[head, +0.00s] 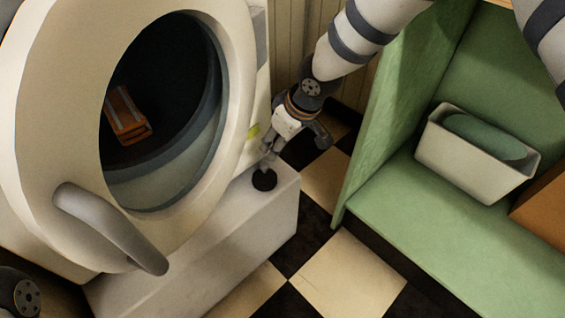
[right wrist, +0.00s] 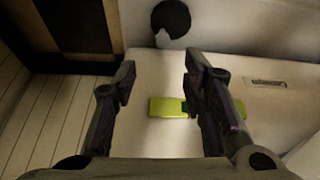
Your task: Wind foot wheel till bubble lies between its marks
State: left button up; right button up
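The black foot wheel (head: 264,180) sits at the plinth's top edge beside the big round-doored machine (head: 235,60). It also shows in the right wrist view (right wrist: 171,18), beyond the fingertips. My right gripper (head: 267,160) is just above the wheel, pointing down; in the right wrist view its fingers (right wrist: 158,75) are apart with nothing between them. The yellow-green level vial (head: 254,131) is on the machine's side. My left gripper is out of view.
The pale plinth (head: 210,260) lies under the machine. A curved door handle (head: 110,230) juts out at left. An orange block (head: 127,115) shows within the round opening. A green shelf unit (head: 450,215) at right holds a white bin (head: 465,170). Checkered floor (head: 345,275) lies clear between.

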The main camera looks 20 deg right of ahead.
aim_at(264, 165)
jog(key=b+x, duration=0.2)
jog(key=x, duration=0.3)
jog(key=b+x, duration=0.2)
jog(key=x, duration=0.4)
jog(key=shift+w+a+f, duration=0.1)
jog(key=shift+a+f, duration=0.15)
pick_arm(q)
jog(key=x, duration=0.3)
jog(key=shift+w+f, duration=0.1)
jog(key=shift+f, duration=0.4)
pick_arm(e)
grip_shut()
